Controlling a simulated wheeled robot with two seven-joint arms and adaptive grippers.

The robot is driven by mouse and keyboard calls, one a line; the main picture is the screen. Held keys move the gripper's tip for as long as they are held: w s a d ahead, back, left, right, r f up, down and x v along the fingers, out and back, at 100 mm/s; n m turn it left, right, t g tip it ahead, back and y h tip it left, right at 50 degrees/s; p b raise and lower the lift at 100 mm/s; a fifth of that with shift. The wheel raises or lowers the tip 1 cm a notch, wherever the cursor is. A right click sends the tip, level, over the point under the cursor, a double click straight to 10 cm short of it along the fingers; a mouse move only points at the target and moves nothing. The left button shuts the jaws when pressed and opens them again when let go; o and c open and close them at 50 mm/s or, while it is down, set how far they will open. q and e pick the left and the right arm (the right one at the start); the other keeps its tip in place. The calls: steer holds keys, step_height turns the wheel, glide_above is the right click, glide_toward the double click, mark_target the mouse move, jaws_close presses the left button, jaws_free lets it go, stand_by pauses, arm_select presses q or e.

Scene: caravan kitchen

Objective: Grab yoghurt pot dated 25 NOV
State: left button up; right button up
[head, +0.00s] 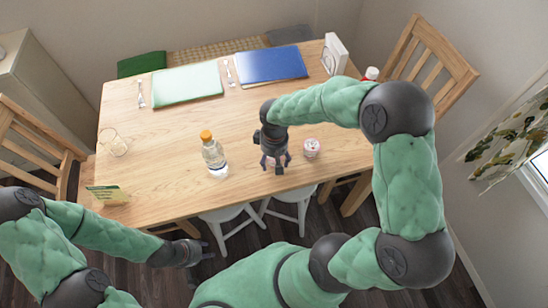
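A small white and pink pot (312,149) stands on the table near its front edge. Its date is too small to read. My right gripper (276,163) points down at the table just left of this pot, apart from it. Purplish shapes show around its fingertips, and I cannot tell whether it holds something there. My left gripper (205,251) is in front of the table, lower than its top, with its fingers apart and nothing between them.
The wooden table (160,130) also bears a clear bottle with orange cap (214,157), a glass (112,143), a small sign (108,194), a green mat (187,84), a blue folder (270,65) and a white holder (334,55). Chairs surround it.

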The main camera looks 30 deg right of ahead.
steer(key=c, duration=0.9)
steer(key=shift+r, duration=0.1)
steer(key=shift+r, duration=0.55)
step_height(320, 180, up, 2)
steer(key=shift+w+r+p, duration=0.1)
steer(key=shift+r+p, duration=0.05)
steer(key=shift+p, duration=0.6)
steer(key=s+a+r+p, duration=0.1)
steer(key=s+a+r, duration=0.1)
steer(key=a+r, duration=0.1)
steer(key=s+a+r+p, duration=0.2)
steer(key=s+a+r, duration=0.1)
steer(key=a, duration=0.1)
steer(key=s+a+r+p, duration=0.2)
steer(key=s+a+r, duration=0.1)
steer(key=a, duration=0.1)
steer(key=shift+s+a+r, duration=0.15)
steer(key=shift+a+r, duration=0.05)
